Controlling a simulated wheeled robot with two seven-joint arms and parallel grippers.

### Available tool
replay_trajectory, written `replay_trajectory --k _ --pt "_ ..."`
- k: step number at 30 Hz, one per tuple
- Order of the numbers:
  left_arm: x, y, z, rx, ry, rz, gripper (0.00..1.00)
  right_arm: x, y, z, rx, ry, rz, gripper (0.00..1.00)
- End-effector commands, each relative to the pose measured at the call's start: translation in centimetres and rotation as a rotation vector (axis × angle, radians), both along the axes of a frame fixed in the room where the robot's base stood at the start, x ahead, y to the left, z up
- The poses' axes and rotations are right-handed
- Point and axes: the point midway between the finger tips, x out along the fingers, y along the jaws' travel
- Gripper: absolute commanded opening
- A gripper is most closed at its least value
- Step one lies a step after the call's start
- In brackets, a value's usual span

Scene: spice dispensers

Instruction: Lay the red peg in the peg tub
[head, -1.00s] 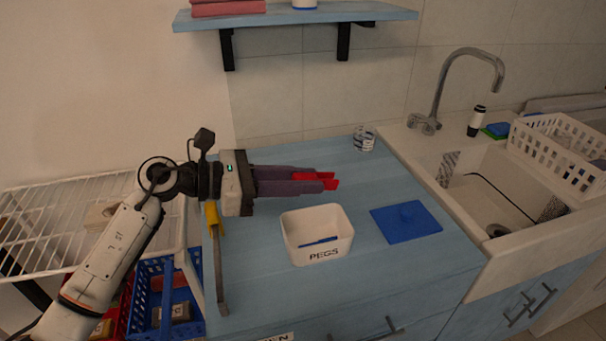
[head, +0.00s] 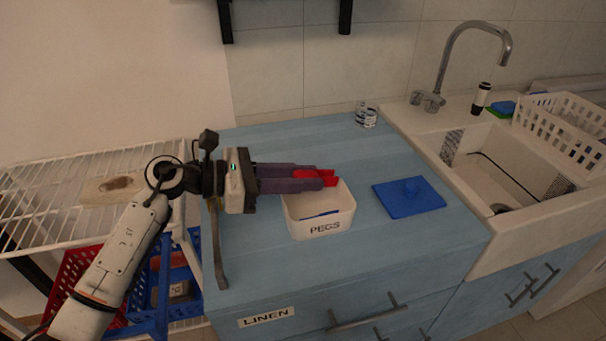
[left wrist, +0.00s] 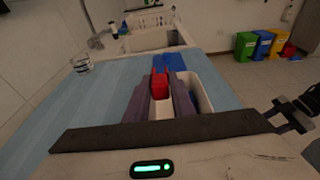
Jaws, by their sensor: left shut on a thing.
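My left gripper (head: 318,178) reaches in from the left in the head view and is shut on the red peg (head: 329,177). The peg also shows between the fingers in the left wrist view (left wrist: 159,86). The white peg tub (head: 320,227), marked PEGS, stands on the blue counter. The fingers and peg appear over its back rim in the head view; their exact height above it is hard to tell. A blue peg (head: 322,215) lies inside the tub.
A glass (head: 365,116) stands at the back of the counter. The sink (head: 500,170) and a white basket (head: 562,130) are to the right. The front counter top is clear.

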Motion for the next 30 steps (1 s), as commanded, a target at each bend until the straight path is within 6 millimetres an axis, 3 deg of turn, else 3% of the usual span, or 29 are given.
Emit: replay_trajectory --k 2,3,7,17,30 --pt "0.0 0.0 0.0 0.000 0.000 0.000 0.09 0.0 0.0 0.0 0.000 0.000 0.000 0.42" --pt "0.0 0.0 0.0 0.000 0.000 0.000 0.23 0.0 0.0 0.0 0.000 0.000 0.000 0.42" --pt "0.0 0.0 0.0 0.000 0.000 0.000 0.44 0.0 0.0 0.0 0.000 0.000 0.000 0.42" --pt "-0.1 0.4 0.0 0.001 -0.001 0.001 0.44 0.0 0.0 -0.1 0.000 0.000 0.000 0.42" --pt "-2.4 7.4 1.5 0.005 -0.001 0.002 0.44 0.0 0.0 -1.8 -0.002 0.002 0.002 0.42"
